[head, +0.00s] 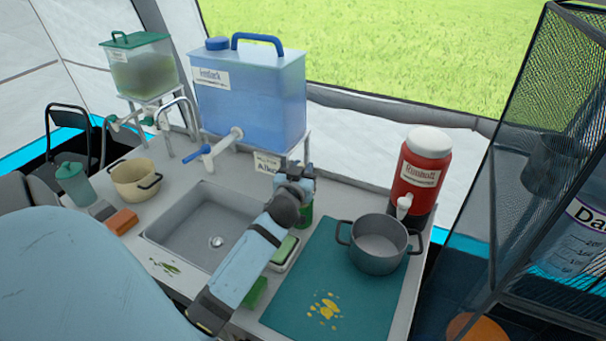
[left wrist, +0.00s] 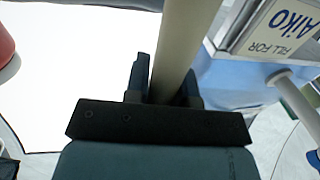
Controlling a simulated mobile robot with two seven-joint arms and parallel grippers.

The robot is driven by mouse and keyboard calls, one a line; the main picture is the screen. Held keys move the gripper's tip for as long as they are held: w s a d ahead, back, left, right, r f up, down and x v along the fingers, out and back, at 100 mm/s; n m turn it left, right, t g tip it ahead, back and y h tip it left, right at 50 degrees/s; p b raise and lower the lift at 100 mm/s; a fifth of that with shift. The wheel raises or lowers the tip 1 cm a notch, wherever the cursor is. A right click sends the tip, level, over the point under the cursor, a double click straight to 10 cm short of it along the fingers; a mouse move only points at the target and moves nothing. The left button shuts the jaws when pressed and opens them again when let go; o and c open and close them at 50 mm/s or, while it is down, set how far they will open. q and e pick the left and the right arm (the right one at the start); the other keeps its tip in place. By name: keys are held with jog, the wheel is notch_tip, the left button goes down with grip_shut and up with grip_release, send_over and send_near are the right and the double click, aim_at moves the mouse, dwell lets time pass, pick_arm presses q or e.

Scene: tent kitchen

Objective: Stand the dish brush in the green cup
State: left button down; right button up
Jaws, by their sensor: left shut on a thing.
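My left gripper (head: 297,178) is above the counter, to the right of the sink. The left wrist view shows its dark fingers (left wrist: 163,85) closed around a pale beige handle (left wrist: 178,40), which appears to be the dish brush's. The brush head is not clearly visible, and in the head view the brush is hidden by the gripper. A green cup (head: 305,213) shows partly behind and just below the gripper; the arm hides much of it. I cannot tell whether the brush touches the cup. My right gripper is not in view.
The sink (head: 195,225) lies left of my arm. A green sponge in a dish (head: 286,249) is close by the forearm. A teal mat (head: 350,305) and a grey pot (head: 378,245) are to the right. A blue water tank (head: 250,100) and red dispenser (head: 422,172) stand behind.

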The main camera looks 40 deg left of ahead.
pick_arm(q)
jog(key=shift+f, duration=0.6)
jog(key=shift+f, duration=0.15)
jog(key=c, duration=1)
grip_release()
jog(key=shift+o, duration=0.2)
jog(key=shift+d, duration=0.1)
jog(key=b+v, duration=0.1)
jog(key=v, duration=1.1)
